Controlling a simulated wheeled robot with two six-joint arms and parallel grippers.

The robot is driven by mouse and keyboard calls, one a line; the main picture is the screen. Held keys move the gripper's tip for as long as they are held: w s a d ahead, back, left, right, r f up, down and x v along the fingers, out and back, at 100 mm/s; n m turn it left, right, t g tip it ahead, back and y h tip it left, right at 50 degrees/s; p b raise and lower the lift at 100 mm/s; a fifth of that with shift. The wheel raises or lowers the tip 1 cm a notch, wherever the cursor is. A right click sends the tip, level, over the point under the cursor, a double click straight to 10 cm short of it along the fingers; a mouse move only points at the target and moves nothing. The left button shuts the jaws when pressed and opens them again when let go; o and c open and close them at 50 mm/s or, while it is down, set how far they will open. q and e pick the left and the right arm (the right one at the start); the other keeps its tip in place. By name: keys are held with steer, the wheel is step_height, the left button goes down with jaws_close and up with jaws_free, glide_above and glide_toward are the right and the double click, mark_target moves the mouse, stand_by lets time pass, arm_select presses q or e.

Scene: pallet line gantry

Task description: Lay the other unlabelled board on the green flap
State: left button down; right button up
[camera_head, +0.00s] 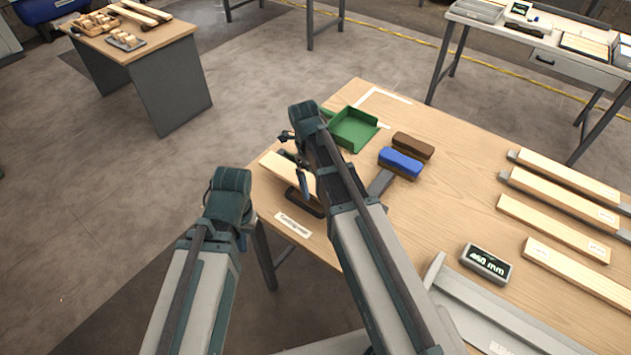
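A green tray-like piece (355,130) with raised sides lies near the table's far-left edge. I see no other green flap. A pale board (277,166) lies at the left edge, partly behind my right arm; no label shows on it. Several pale boards lie at right: a far one (568,178), one below it (555,200), a third (545,226) and a near one (580,276). Small labels show on the lower ones. My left gripper (244,238) is mostly hidden by its folded arm. Dark parts near the left board may be my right gripper (296,168); its fingers are unclear.
A blue brush-like block (401,162) and a brown block (413,146) lie near the green piece. A display reading 460 mm (486,263) stands beside a grey channel (500,318). The table's middle (450,205) is clear. Other tables stand behind.

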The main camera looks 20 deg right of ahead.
mark_target(311, 182)
steer(key=shift+r, duration=0.1)
step_height(311, 182, up, 13)
steer(key=w+a+p, duration=0.1)
steer(key=p, duration=1.2)
steer(key=shift+w, duration=0.2)
steer(key=shift+f, duration=0.2)
